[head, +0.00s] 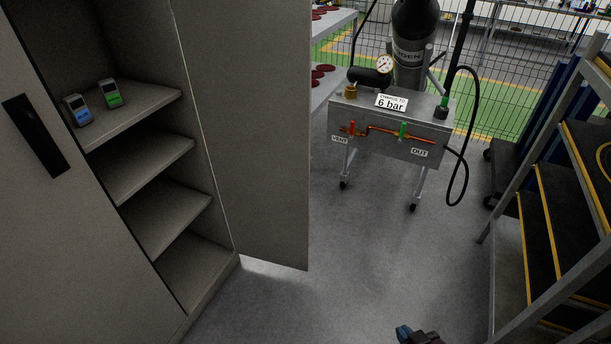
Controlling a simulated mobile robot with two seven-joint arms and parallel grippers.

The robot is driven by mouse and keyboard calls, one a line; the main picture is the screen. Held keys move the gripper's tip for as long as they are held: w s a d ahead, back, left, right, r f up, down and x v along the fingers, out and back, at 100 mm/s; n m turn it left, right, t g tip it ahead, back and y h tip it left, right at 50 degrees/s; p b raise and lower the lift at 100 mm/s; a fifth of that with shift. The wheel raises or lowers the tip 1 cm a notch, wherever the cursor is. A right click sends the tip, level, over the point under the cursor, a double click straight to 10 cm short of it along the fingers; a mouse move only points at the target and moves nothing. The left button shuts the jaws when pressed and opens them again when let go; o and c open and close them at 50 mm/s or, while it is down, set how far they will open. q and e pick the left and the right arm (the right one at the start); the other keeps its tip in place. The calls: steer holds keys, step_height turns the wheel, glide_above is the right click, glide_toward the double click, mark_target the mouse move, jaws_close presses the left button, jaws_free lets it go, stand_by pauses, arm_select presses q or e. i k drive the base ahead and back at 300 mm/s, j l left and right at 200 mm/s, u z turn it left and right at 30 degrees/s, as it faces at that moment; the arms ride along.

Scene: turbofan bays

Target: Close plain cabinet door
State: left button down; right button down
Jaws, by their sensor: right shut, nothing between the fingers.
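A plain grey cabinet (202,253) stands at the left. Its right door (252,120) is swung wide open, with its flat face toward me. Its left door (45,230) looks shut and has a black handle (36,136). The open side shows several shelves, with a blue device (77,110) and a green device (110,94) on the top visible one. My right gripper (405,333) shows only in part at the bottom edge, shut and empty, apart from the open door and to its right. My left gripper is not in view.
A wheeled test cart (390,135) with a gas cylinder (413,50) stands behind and right of the open door.

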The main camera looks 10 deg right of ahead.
mark_target(248, 62)
steer(key=i+l+u, duration=0.15)
steer(key=i+l, duration=0.2)
steer(key=i+l+u, duration=0.15)
steer(key=i+l, duration=0.15)
steer(key=l, duration=0.15)
steer(key=i+l+u, duration=0.15)
steer(key=l, duration=0.25)
steer(key=i, duration=0.1)
